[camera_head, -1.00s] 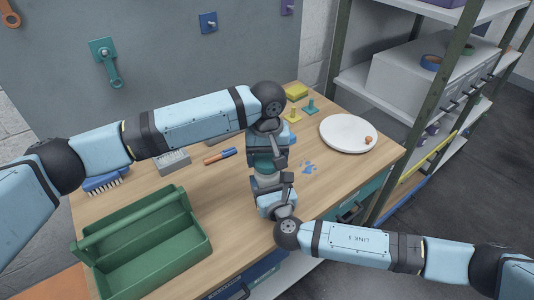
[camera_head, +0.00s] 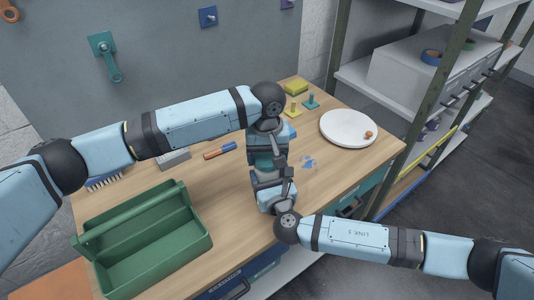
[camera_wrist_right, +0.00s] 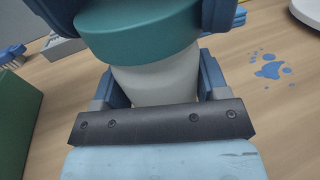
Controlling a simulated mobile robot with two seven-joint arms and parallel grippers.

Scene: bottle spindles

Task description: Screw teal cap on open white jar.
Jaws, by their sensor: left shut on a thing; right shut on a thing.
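The teal cap (camera_wrist_right: 145,42) shows as a band at the top of the right wrist view, between the dark blue fingers of my left gripper (camera_head: 266,150), which is shut on it. The white jar (camera_wrist_right: 155,85) is directly below the cap, and I see no clear gap between them. My right gripper (camera_wrist_right: 155,95) is shut on the jar, with a finger on each side. In the head view the two grippers meet one above the other over the table, the right one (camera_head: 268,178) lower, and hide most of the jar. The jar's mouth is hidden.
A green open caddy (camera_head: 145,240) stands at the table's front left. A marker (camera_head: 220,151) and a brush (camera_head: 104,182) lie behind it. A white plate (camera_head: 348,128) is at the right, and blue splotches (camera_head: 308,162) mark the tabletop. Coloured pegs (camera_head: 311,101) stand at the back.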

